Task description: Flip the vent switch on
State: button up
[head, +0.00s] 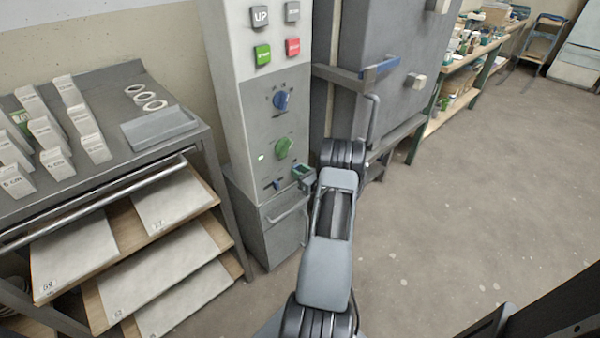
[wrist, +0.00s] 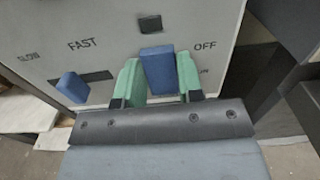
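The vent switch is a blue block (wrist: 158,68) on the grey panel, with the word OFF to its right in the wrist view. Part of a word below OFF is unreadable. My gripper (wrist: 159,82) has green fingertips, one on each side of this block. They are very close to its sides, and I cannot tell whether they press on it. In the head view my gripper (head: 303,173) is at the lower right edge of the control column (head: 240,110) and hides the switch.
A second blue switch (wrist: 72,87), by the words SLOW and FAST, is left of my fingers. Above are a green knob (head: 284,148), a blue knob (head: 282,99) and coloured buttons. A grey kiln-like cabinet (head: 385,60) stands right, a sample rack (head: 110,95) left. Floor is clear at right.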

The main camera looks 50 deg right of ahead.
jog(key=c, duration=0.4)
jog(key=t+b, duration=0.2)
jog(key=b, duration=0.2)
jog(key=t+b, duration=0.2)
jog(key=b, duration=0.2)
jog(key=shift+s+f+t, duration=0.15)
jog(key=shift+f+t, duration=0.15)
jog(key=shift+f, duration=0.1)
jog(key=o, duration=0.9)
jog(key=p+v, duration=0.1)
jog(key=v, duration=1.3)
